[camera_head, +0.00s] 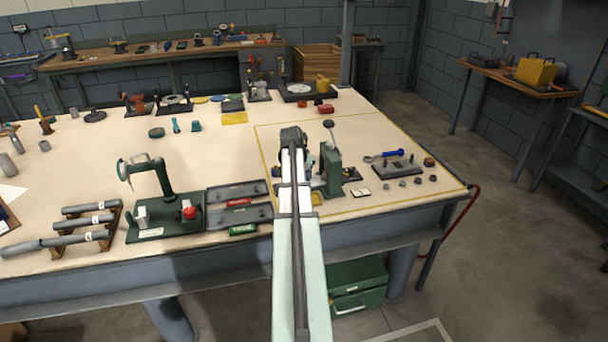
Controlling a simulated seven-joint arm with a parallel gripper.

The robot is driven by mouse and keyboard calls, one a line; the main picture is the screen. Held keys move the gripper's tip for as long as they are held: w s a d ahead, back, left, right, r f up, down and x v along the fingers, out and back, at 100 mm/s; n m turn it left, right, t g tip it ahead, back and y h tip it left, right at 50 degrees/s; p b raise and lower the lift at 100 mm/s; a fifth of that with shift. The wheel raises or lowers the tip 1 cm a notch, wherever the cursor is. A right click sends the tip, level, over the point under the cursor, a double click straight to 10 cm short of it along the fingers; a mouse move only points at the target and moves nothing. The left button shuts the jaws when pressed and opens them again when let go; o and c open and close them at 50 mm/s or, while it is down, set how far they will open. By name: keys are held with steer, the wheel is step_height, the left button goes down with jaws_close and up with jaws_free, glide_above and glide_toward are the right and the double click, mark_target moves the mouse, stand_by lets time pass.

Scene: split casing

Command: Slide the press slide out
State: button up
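A dark green press (331,170) stands upright on a dark base inside the yellow-outlined area of the bench. Its lever ends in a dark knob (328,124) at the top. I cannot make out the press slide; the left side of the press is partly behind my arm. My pale arm reaches up from the bottom edge, and its dark far joint is just left of the press. My gripper's fingers are hidden behind my arm, so their contact with the press does not show.
Right of the press are a grey plate (398,168) with a blue-handled tool (393,153) and several small nuts. Left of my arm are grey trays (238,216) and a green stand (160,200) with a red knob.

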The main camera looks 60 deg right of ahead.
jaws_close()
steer(key=shift+a, duration=0.1)
steer(key=w+a, duration=0.8)
steer(key=shift+w, duration=0.1)
steer(key=o, duration=0.5)
jaws_free()
steer(key=v, duration=1.4)
steer(key=shift+d, duration=0.1)
